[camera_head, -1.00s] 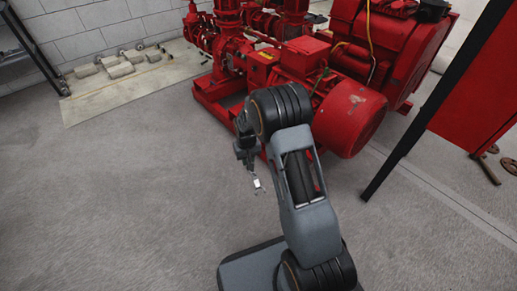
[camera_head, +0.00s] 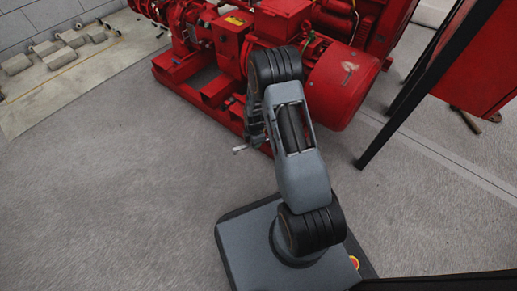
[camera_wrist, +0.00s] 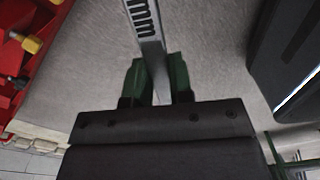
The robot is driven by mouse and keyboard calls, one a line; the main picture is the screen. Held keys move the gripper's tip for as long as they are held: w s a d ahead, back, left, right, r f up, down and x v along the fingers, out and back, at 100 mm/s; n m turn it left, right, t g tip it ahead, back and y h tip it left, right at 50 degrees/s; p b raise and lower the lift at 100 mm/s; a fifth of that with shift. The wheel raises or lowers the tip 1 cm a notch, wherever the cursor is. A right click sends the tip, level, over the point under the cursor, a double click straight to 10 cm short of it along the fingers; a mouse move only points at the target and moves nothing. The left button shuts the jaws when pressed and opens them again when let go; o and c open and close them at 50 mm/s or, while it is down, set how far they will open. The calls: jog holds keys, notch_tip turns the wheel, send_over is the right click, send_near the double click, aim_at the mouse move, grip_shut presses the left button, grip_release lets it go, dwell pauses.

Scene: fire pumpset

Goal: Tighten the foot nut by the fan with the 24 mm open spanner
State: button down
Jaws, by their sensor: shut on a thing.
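My gripper (camera_wrist: 157,85) is shut on the spanner (camera_wrist: 148,32), a flat grey metal tool with "mm" lettering. The spanner runs up out of the top of the wrist view, so its far end is hidden there. In the head view a pale tip of it (camera_head: 240,149) shows beside the red base frame (camera_head: 208,95). The fan end of the motor is the round red cover (camera_head: 343,88), right of my arm. In the wrist view a yellowish nut or bolt head (camera_wrist: 31,44) sits by red metal at the left, apart from the spanner. I cannot tell if it is the foot nut.
A black-legged stand with a red panel (camera_head: 478,70) is at the right. Grey blocks (camera_head: 60,57) lie on a pale slab at the upper left. The concrete floor (camera_head: 110,190) at the left is clear.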

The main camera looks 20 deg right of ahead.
jog(key=f+n, duration=0.1)
jog(key=s+f+n, duration=0.1)
jog(key=n, duration=0.1)
jog(key=d+n, duration=0.1)
jog(key=shift+s+f+n, duration=0.25)
jog(key=shift+f+n, duration=0.15)
jog(key=shift+d, duration=0.15)
jog(key=shift+w+d+b, duration=0.15)
jog(key=shift+w+d, duration=0.15)
jog(key=shift+d, duration=0.35)
jog(key=shift+w+d+b, duration=0.2)
jog(key=shift+w+d, duration=0.05)
jog(key=shift+d, duration=0.4)
jog(key=shift+w+d+b, duration=0.15)
jog(key=shift+w+d, duration=0.15)
jog(key=shift+d, duration=0.35)
jog(key=shift+w+d, duration=0.3)
jog(key=shift+d, duration=0.35)
jog(key=shift+w+d, duration=0.25)
jog(key=shift+d, duration=0.45)
jog(key=shift+w+d, duration=0.3)
jog(key=shift+d, duration=0.35)
jog(key=shift+w, duration=0.1)
